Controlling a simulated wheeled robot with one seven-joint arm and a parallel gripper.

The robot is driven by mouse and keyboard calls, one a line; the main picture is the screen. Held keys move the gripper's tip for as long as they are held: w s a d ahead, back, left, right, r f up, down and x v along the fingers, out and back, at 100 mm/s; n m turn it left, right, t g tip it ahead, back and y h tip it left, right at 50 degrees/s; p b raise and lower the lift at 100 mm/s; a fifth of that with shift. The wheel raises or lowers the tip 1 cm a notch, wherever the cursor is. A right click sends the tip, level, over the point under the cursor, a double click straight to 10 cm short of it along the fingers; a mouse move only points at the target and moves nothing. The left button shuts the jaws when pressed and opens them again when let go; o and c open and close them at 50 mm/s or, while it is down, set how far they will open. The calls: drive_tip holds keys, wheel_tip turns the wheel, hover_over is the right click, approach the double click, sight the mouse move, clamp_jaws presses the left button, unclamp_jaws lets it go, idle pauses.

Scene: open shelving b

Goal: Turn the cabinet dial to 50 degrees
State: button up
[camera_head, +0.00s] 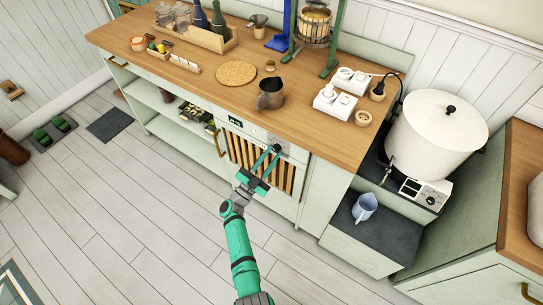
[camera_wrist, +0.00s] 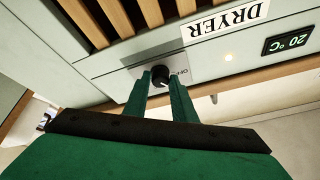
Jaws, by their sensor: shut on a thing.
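The cabinet dial (camera_wrist: 160,76) is a small black round knob on a grey plate, on the pale green front of the cabinet. A sign (camera_wrist: 228,21) reading "DRYER" shows upside down in the wrist view, with a small display (camera_wrist: 290,40) reading 20 °C. My gripper (camera_wrist: 165,82) is shut on the dial, one green finger on each side of it. In the head view my gripper (camera_head: 270,152) is at the upper right of the slatted cabinet front (camera_head: 258,163) and hides the dial. The display also shows there (camera_head: 234,121).
The wooden countertop (camera_head: 195,73) overhangs the cabinet. A metal jug (camera_head: 270,93) stands near its front edge, above my gripper. A large white pot (camera_head: 437,132) and a blue jug (camera_head: 364,207) are at the right.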

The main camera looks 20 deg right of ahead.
drive_tip(key=m+g, duration=0.1)
drive_tip(key=m, duration=0.1)
drive_tip(key=m+g, duration=0.1)
drive_tip(key=m, duration=0.2)
drive_tip(key=m+g, duration=0.2)
drive_tip(key=m, duration=0.1)
drive_tip(key=shift+w+a+r+h, duration=0.2)
drive_tip(key=shift+w+h, duration=0.15)
drive_tip(key=shift+h, duration=0.05)
drive_tip(key=m+g, duration=0.1)
drive_tip(key=m, duration=0.3)
drive_tip(key=m+g+y, duration=0.1)
drive_tip(key=m, duration=0.1)
drive_tip(key=shift+w+r+m+g, duration=0.1)
drive_tip(key=shift+r+m+g, duration=0.15)
drive_tip(key=shift+m+g, duration=0.05)
drive_tip(key=o, duration=1)
drive_tip(key=shift+o, duration=0.3)
drive_tip(key=shift+a, duration=0.15)
drive_tip(key=v, duration=1)
drive_tip(key=shift+a, duration=0.3)
